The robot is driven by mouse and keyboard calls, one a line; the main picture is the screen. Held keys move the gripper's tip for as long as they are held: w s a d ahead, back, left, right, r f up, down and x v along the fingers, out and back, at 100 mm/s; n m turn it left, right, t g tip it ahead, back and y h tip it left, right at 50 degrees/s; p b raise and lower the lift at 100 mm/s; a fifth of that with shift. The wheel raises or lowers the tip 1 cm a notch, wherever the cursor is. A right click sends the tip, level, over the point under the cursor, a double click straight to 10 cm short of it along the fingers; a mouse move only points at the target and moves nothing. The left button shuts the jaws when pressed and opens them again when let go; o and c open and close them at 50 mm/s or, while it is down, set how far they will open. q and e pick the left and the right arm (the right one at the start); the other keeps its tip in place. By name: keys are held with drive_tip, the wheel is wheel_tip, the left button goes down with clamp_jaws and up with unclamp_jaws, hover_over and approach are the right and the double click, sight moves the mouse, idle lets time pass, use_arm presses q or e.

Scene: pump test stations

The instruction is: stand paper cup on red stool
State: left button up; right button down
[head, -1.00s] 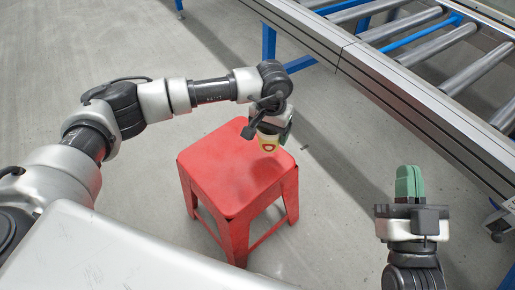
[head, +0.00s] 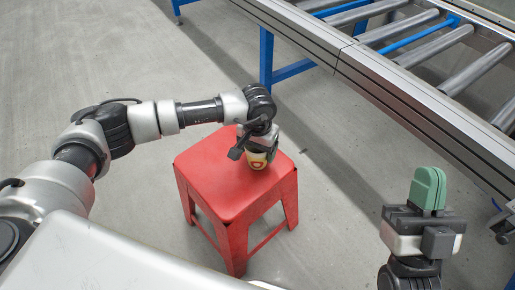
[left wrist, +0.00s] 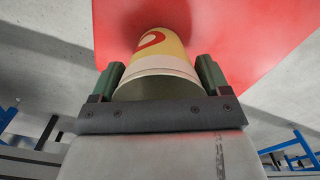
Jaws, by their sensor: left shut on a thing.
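The paper cup (head: 257,161) is yellow and white with a red ring mark. My left gripper (head: 258,152) is shut on it, over the rear right part of the red stool (head: 218,180). In the left wrist view the cup (left wrist: 158,55) sits between the two green fingers (left wrist: 158,80), with the red seat (left wrist: 245,30) beyond it. I cannot tell whether the cup's base touches the seat. My right gripper (head: 428,188) points up at the right, away from the stool, its green fingers close together with nothing visible between them.
A roller conveyor (head: 400,95) with a metal side rail and blue legs (head: 267,55) runs along the upper right, behind the stool. Grey concrete floor (head: 330,200) is clear around the stool. Most of the seat's front and left is bare.

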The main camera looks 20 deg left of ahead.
use_arm(q)
drive_tip(key=shift+f, duration=0.1)
drive_tip(key=o, duration=0.8)
drive_tip(key=shift+o, duration=0.2)
